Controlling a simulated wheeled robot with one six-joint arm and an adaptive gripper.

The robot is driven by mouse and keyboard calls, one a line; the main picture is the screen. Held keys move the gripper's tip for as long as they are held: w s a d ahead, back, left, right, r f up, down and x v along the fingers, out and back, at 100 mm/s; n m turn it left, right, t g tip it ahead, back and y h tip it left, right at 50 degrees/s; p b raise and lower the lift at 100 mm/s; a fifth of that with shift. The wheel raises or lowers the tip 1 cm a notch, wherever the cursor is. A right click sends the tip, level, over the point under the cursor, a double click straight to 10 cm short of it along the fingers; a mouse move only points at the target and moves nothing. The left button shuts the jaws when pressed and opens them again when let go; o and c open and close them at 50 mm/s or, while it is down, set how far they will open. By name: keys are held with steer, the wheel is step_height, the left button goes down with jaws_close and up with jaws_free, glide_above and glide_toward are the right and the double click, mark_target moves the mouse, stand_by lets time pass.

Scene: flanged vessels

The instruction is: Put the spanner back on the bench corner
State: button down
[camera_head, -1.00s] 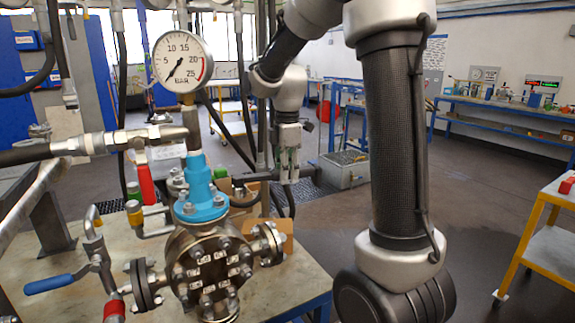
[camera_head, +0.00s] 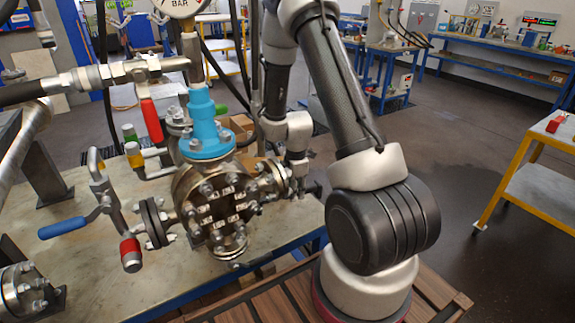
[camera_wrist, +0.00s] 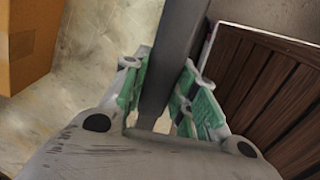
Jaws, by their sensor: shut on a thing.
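The spanner (camera_wrist: 172,55) shows in the wrist view as a grey bar running up between my fingers; its far end is out of view. My gripper (camera_wrist: 160,95), with green-padded fingers, is shut on it. In the head view my gripper (camera_head: 298,185) points down close to the right of the vessel's side flange, over the right end of the bench (camera_head: 185,275). The spanner is hard to make out there. The bench top also shows under my gripper in the wrist view (camera_wrist: 100,50), its edge just right of the fingers. I cannot tell whether the spanner touches the bench.
The flanged vessel (camera_head: 215,205) with a blue neck (camera_head: 205,130) stands left of my gripper. A cardboard box (camera_wrist: 28,40) is at the wrist view's upper left. Slatted wood (camera_wrist: 275,95) lies beyond the bench edge. A yellow-framed trolley (camera_head: 530,185) stands far right.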

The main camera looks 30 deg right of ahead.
steer(key=shift+s+d+f, duration=0.1)
steer(key=shift+s+f, duration=0.15)
steer(key=shift+f, duration=4.95)
steer(key=c, duration=1.1)
jaws_free()
steer(key=shift+o, duration=0.5)
steer(key=o, duration=0.4)
steer(key=shift+o, duration=0.2)
steer(key=shift+r, duration=0.1)
step_height(320, 180, up, 7)
